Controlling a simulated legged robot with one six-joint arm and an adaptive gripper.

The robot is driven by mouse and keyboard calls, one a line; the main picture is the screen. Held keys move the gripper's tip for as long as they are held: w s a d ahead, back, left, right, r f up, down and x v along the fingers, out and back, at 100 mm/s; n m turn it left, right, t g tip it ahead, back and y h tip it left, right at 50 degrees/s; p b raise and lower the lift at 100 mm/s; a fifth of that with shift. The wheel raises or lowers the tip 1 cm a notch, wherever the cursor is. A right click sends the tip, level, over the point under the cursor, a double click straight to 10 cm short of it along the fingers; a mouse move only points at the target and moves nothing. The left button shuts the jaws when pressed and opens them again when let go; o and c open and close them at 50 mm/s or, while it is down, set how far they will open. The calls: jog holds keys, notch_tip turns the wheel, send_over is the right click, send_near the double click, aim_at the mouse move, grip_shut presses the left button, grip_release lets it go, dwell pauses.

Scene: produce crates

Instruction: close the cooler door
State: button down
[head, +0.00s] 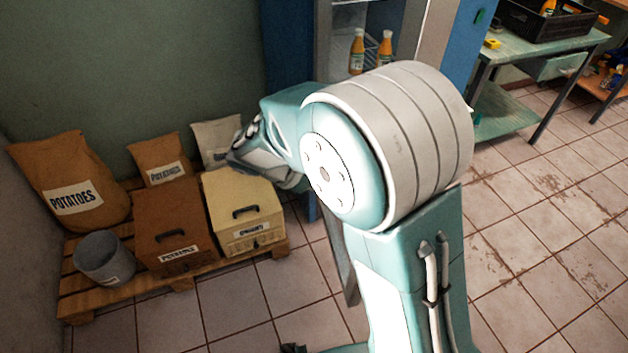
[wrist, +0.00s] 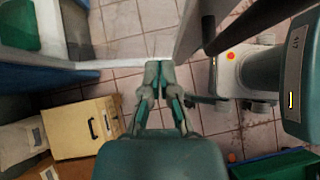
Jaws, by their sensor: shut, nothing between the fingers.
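The cooler (head: 290,45) stands at the back, blue outside, with its front open and bottles on a shelf inside. In the wrist view its pale interior and blue side (wrist: 40,77) are at the left. A dark grey panel (wrist: 196,28), which looks like the cooler door swung out, is at the top of the wrist view, right of the fingertips. My gripper (wrist: 158,72) is shut and empty, pointing between cooler and panel. A gap seems to separate it from the panel; contact cannot be told. In the head view my arm hides much of the door and cooler front.
A pallet (head: 75,297) at the left bears potato sacks (head: 75,180), a brown box (head: 172,222), a cream box (head: 240,205) and a grey bucket (head: 103,258). A green table (head: 545,52) with a black crate (head: 545,22) is at the right. Tiled floor is clear in front.

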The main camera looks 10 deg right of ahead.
jog(key=d+f, duration=0.2)
jog(key=d, duration=0.5)
jog(key=shift+w+f, duration=0.25)
jog(key=shift+f, duration=0.05)
jog(key=shift+d, duration=0.2)
